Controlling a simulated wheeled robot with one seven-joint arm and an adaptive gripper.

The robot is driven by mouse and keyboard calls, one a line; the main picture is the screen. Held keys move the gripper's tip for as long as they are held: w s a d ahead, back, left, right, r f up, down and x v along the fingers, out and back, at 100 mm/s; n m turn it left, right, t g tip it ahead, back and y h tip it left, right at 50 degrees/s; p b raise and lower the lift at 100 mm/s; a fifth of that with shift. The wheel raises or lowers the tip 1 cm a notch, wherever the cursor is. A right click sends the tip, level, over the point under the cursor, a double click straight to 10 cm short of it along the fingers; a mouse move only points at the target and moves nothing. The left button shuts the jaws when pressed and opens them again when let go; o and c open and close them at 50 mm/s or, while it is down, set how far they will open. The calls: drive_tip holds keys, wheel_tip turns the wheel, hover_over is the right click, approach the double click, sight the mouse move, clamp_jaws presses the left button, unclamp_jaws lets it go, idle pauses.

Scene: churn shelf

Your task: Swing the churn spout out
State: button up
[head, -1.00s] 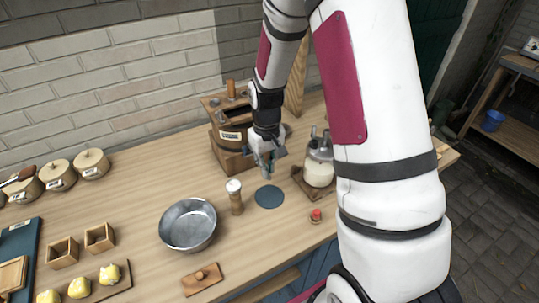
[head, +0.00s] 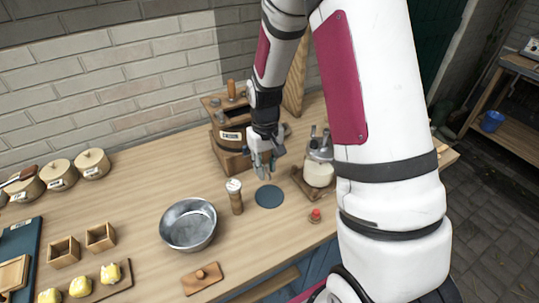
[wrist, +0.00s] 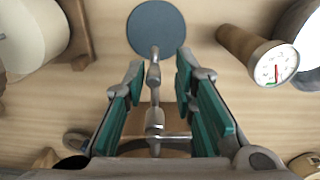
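The wooden churn (head: 232,134) stands against the brick wall in the head view, partly hidden behind my arm. Its metal spout (wrist: 154,76) shows in the wrist view as a thin jointed pipe running toward the round blue mat (wrist: 156,27). My gripper (head: 264,172) is low in front of the churn, pointing down. In the wrist view my gripper (wrist: 158,76) is open, with its teal-padded fingers on either side of the spout. Gaps show between the spout and both fingers. The spout is hard to make out in the head view.
A wooden thermometer cylinder (head: 235,197) and a metal bowl (head: 188,225) stand to the left of the mat.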

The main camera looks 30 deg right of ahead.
sight(266, 167)
drive_tip(key=shift+r+p, duration=1.05)
drive_tip(key=shift+r, duration=2.2)
drive_tip(key=shift+r, duration=0.3)
drive_tip(key=s+a+r+t, duration=0.25)
drive_tip(key=s+r, duration=0.45)
drive_tip(key=r, duration=0.4)
drive_tip(key=s+a+r+t, duration=0.2)
drive_tip(key=s+a+r, duration=0.2)
drive_tip(key=s+r, duration=0.45)
drive_tip(key=s+a+r+t, duration=0.1)
drive_tip(key=s+r, duration=0.3)
drive_tip(key=s, duration=0.3)
drive_tip(key=shift+b, duration=0.3)
drive_tip(key=shift+d+r, duration=0.1)
